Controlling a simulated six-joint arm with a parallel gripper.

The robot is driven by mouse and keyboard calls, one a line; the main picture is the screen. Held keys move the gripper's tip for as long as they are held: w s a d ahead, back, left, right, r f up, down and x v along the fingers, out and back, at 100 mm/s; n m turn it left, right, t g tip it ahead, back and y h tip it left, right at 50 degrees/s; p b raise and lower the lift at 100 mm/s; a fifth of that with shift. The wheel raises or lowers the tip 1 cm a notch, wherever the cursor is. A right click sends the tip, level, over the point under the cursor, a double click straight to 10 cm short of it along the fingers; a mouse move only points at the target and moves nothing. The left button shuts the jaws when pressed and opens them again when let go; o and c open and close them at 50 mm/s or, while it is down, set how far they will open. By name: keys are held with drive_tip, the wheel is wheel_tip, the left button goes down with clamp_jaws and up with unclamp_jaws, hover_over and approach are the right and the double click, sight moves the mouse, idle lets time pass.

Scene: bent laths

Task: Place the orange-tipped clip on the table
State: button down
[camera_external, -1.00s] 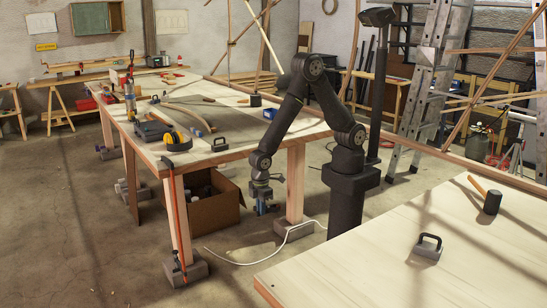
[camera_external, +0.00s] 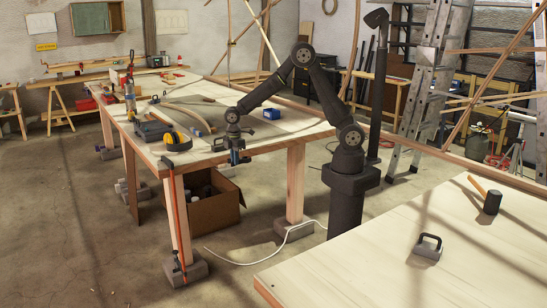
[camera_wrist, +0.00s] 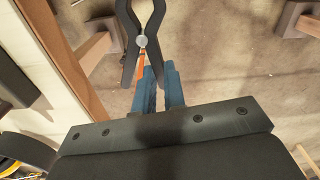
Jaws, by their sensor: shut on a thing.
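The clip (camera_wrist: 128,60) has black handles, a silver pivot and an orange part, and it shows in the wrist view beyond my fingers. My gripper (camera_wrist: 161,78) has blue fingers and is shut on the clip. In the external view my gripper (camera_external: 238,158) hangs at the front edge of the pale wooden table (camera_external: 290,130), and the clip is too small to make out clearly there. In the wrist view the table's edge (camera_wrist: 60,45) is at the left, and bare floor shows behind the clip.
Yellow-and-black ear muffs (camera_external: 177,142) and a dark tool case (camera_external: 150,131) lie on the table left of my gripper. Bent laths (camera_external: 190,115) lie behind. The tabletop's right part is largely clear. A cardboard box (camera_external: 213,210) stands below.

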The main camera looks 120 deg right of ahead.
drive_tip(key=s+d+r+n, duration=0.1)
drive_tip(key=s+d+r, duration=0.5)
drive_tip(key=s+d, duration=0.4)
drive_tip(key=s+d+r+n, duration=0.1)
drive_tip(key=s+d+r, duration=0.5)
drive_tip(key=s+d, duration=0.5)
drive_tip(key=s, duration=0.3)
drive_tip(key=shift+s+d+r, duration=0.15)
drive_tip(key=shift+s+d, duration=0.05)
drive_tip(key=shift+w, duration=0.1)
drive_tip(key=w+f, duration=0.2)
drive_tip(key=w, duration=0.2)
drive_tip(key=w+f, duration=0.3)
drive_tip(key=w, duration=0.1)
drive_tip(key=w+f, duration=0.2)
drive_tip(key=w, duration=0.2)
drive_tip(key=shift+a+f, duration=0.25)
drive_tip(key=shift+a, duration=0.05)
drive_tip(key=shift+s+f, duration=0.25)
drive_tip(key=shift+f, duration=1.35)
